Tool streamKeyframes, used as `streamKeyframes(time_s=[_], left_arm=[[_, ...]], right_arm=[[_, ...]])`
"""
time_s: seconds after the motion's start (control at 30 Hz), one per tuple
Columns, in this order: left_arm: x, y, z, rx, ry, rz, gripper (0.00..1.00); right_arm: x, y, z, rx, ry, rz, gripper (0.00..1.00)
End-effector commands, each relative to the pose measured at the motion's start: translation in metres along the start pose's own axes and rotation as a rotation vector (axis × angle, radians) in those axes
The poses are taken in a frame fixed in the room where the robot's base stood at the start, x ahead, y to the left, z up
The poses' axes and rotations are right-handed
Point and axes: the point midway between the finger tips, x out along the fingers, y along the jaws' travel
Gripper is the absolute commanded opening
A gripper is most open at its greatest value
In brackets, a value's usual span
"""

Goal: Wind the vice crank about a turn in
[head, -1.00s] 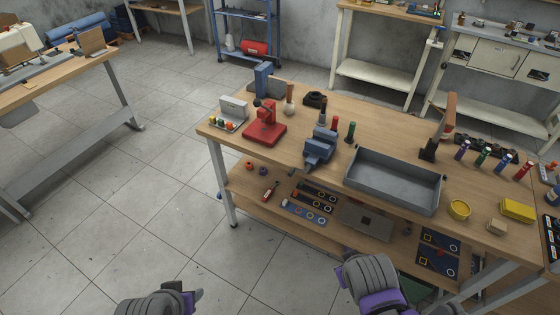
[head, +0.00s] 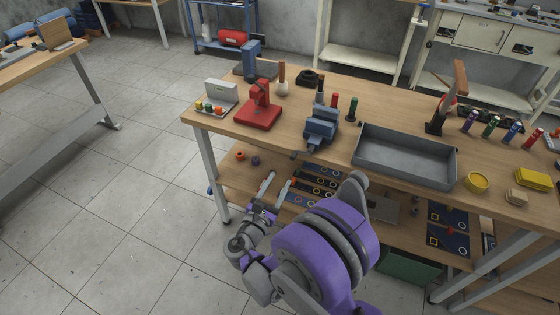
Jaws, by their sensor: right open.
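The blue vice (head: 321,128) is mounted at the front edge of the wooden workbench (head: 345,92). Its crank, low at the front of the vice, is small and hard to make out. My right gripper (head: 278,183) is in front of the bench, below and left of the vice. Its two fingers are apart with nothing seen between them, and it is clear of the vice. My left gripper is out of the picture.
A grey tray (head: 405,157) stands right of the vice and a red press (head: 260,107) left of it. Screwdrivers with red and green handles (head: 353,109) stand behind. The lower shelf (head: 228,167) holds dark tool panels. The floor at left is clear.

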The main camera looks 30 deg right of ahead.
Motion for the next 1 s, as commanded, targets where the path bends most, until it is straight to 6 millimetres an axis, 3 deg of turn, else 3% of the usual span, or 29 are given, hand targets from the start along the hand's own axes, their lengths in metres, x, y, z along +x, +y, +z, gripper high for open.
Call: streamKeyframes(time_s=[0.6,1.0], left_arm=[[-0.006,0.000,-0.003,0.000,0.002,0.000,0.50],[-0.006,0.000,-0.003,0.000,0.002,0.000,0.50]], right_arm=[[0.097,0.000,0.001,0.000,-0.001,-0.002,0.51],[0.106,0.000,0.001,0.001,0.000,0.000,0.51]])
